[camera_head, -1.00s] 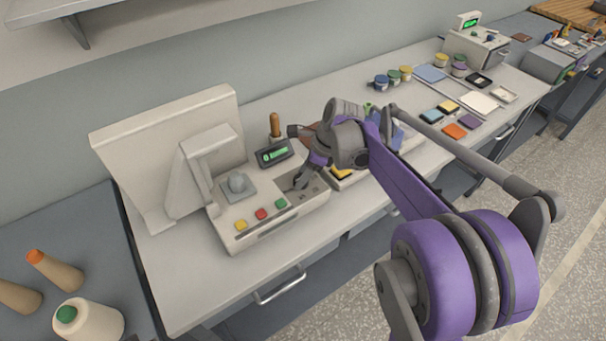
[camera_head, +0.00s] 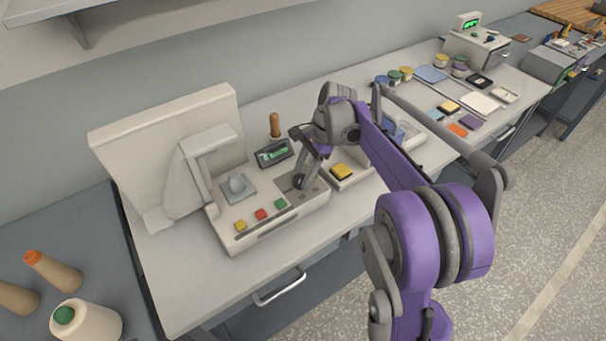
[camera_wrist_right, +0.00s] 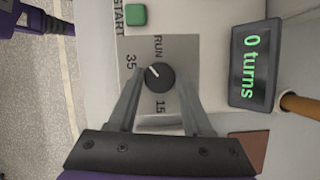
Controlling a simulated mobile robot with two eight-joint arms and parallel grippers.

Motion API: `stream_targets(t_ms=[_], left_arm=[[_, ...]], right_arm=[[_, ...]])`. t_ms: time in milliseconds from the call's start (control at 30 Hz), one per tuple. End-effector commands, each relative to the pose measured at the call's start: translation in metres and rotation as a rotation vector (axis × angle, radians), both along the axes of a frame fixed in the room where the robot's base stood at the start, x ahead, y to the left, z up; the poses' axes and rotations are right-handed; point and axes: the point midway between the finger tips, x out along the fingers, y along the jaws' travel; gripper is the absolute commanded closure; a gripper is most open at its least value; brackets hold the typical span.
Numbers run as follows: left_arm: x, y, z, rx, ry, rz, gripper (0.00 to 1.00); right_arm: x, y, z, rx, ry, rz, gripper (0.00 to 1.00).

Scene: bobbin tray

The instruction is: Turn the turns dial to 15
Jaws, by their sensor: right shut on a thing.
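The turns dial (camera_wrist_right: 160,76) is a round dark knob with a pale pointer line on a grey plate in the right wrist view. Its line points to the upper left of that picture, between the 35 and RUN marks; the 15 mark is on the lower side. My right gripper (camera_wrist_right: 160,88) is shut on the dial, one finger on each side. In the head view the right gripper (camera_head: 300,182) reaches down onto the right part of the machine's panel and hides most of the dial. The display (camera_wrist_right: 254,66) reads "0 turns".
The winding machine (camera_head: 225,215) has yellow, red and green (camera_head: 280,204) buttons along its front. A wooden-handled tool (camera_head: 275,126) stands behind the display. A tray with a yellow block (camera_head: 342,171) is close on the right.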

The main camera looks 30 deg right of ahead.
Motion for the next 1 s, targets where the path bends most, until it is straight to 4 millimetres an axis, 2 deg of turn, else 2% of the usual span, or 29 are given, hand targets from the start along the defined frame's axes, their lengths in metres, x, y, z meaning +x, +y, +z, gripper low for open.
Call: stream_targets(t_ms=[1000], left_arm=[[0.0007, 0.0000, 0.0022, 0.000, -0.001, 0.000, 1.00]], right_arm=[[0.0057, 0.0030, -0.0004, -0.001, 0.001, 0.966, 1.00]])
